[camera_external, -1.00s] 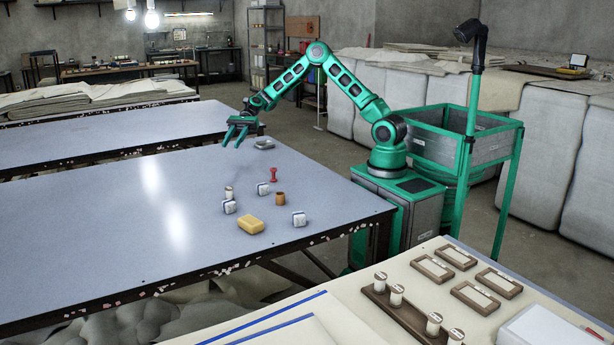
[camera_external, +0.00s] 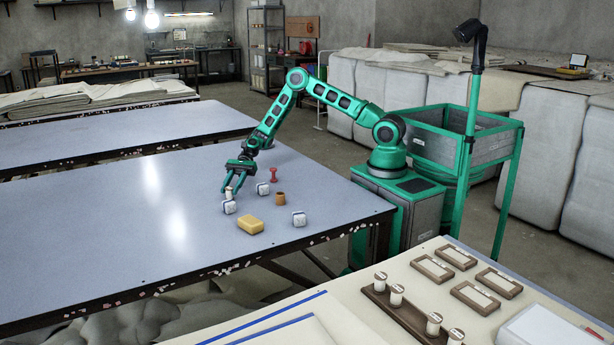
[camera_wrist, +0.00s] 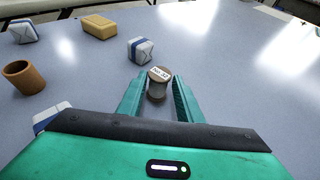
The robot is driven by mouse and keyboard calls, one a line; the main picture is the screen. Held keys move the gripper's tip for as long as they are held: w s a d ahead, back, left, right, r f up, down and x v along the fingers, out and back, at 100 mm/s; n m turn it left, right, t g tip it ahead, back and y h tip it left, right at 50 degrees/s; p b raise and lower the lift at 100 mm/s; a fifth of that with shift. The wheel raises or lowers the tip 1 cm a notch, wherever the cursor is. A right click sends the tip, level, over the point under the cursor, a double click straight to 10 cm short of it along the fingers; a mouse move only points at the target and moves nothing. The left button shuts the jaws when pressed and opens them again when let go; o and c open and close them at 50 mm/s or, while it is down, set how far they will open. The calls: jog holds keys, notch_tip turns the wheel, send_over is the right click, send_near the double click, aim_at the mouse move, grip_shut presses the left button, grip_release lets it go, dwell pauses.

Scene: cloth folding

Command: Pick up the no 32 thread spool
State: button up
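The thread spool (camera_wrist: 157,88) stands upright on the table in the wrist view. It has a brownish body and a white label on top that seems to read no 32. My gripper (camera_wrist: 159,92) is open, with one finger on each side of the spool; I cannot tell whether either finger touches it. In the external view the spool (camera_external: 229,192) shows small between the fingers of my gripper (camera_external: 229,188), which is low over the table.
A white and blue block (camera_wrist: 140,49) stands just beyond the spool. A yellow block (camera_wrist: 99,27), a brown cup (camera_wrist: 24,77) and another white block (camera_wrist: 23,31) are farther left. A red spool-shaped thing (camera_external: 273,174) stands behind. The table (camera_external: 110,240) is clear at left.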

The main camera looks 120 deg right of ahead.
aim_at(227, 194)
jog(key=shift+x, duration=3.1)
jog(key=shift+r, duration=0.15)
jog(key=shift+c, duration=0.5)
jog(key=c, duration=0.6)
jog(key=shift+o, duration=0.2)
jog(key=shift+r, duration=0.1)
